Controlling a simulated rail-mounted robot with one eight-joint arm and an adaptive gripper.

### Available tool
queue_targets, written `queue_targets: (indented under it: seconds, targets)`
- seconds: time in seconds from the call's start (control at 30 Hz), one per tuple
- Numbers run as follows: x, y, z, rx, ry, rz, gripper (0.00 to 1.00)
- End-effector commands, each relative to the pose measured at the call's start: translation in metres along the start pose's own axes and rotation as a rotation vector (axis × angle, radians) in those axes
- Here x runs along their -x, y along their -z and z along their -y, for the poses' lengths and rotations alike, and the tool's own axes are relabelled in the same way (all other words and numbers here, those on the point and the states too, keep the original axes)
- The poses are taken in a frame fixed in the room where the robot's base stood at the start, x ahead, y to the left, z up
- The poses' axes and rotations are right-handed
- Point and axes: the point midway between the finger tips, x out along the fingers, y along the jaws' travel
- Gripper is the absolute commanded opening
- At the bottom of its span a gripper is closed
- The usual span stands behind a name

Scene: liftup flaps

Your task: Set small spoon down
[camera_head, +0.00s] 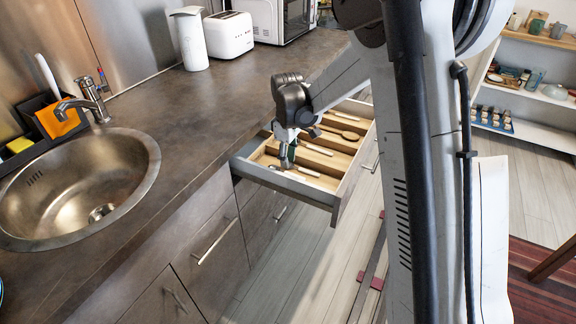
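An open drawer (287,184) under the counter holds a wooden cutlery tray (332,162) with several compartments. My gripper (287,158) points down at the left part of the tray, low over or inside a compartment. It is too small here to tell whether its fingers are open or shut, or whether they hold a spoon. A light utensil (308,171) lies in the compartment just right of my gripper. A spoon-like utensil (349,134) lies in a farther compartment. I cannot tell which piece is the small spoon.
The dark counter (225,100) runs along the left, with a sink (85,185), faucet (92,98), white jug (190,38), toaster (229,34) and microwave (285,18). Shelves (535,88) stand at the right.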

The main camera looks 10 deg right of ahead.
Motion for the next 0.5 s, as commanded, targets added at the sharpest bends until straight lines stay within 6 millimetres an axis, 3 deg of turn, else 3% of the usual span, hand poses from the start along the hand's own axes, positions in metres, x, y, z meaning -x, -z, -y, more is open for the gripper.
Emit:
queue_targets:
  seconds: [0.2,0.5]
  targets:
    - [0.047,0.0,0.0,0.0,0.0,0.0,0.2]
    - [0.077,0.0,0.0,0.0,0.0,0.0,0.2]
